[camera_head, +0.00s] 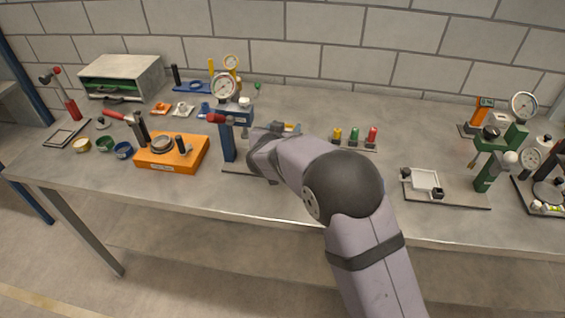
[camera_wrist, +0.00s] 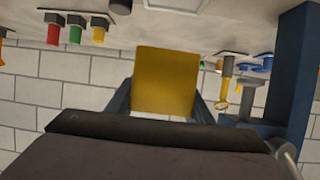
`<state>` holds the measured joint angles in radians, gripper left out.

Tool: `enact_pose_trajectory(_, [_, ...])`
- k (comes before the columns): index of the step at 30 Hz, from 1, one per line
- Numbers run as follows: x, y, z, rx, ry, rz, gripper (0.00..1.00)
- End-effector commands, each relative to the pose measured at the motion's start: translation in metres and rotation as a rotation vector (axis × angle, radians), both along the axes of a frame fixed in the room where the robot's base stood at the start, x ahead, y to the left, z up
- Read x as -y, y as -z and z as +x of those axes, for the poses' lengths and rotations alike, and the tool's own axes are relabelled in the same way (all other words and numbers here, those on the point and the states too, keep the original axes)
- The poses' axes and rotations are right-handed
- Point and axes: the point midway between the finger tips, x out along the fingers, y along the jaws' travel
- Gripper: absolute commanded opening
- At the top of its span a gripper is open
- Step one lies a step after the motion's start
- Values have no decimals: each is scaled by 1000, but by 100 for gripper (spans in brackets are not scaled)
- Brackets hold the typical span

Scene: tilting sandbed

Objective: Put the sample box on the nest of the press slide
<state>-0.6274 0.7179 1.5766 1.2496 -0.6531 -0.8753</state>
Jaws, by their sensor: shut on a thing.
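In the wrist view a plain yellow box (camera_wrist: 165,78), seemingly the sample box, sits between the two fingers of my gripper (camera_wrist: 162,100), which is shut on it. In the head view my arm hides the box and most of the gripper, beside the blue press (camera_head: 227,140). The blue column of that press (camera_wrist: 292,75) stands at the right of the wrist view. A green press (camera_head: 494,165) stands at the right of the table, with a white square frame (camera_head: 411,180) on a dark plate to its left. I cannot tell which press is meant.
An orange block (camera_head: 180,158) stands left of the blue press. Yellow, green and red pieces (camera_head: 354,138) stand in a row behind my arm. A grey open cabinet (camera_head: 140,75) is at the back left. The table between my arm and the white frame is clear.

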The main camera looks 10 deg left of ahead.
Motion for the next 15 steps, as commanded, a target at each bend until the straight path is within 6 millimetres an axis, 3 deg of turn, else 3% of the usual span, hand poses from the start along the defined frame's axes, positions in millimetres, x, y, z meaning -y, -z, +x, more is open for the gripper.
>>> enact_pose_trajectory(5, [-4, -27, 15, 4, 18, 3, 13])
enact_pose_trajectory(15, [-4, -22, 12, 1, -45, -2, 13])
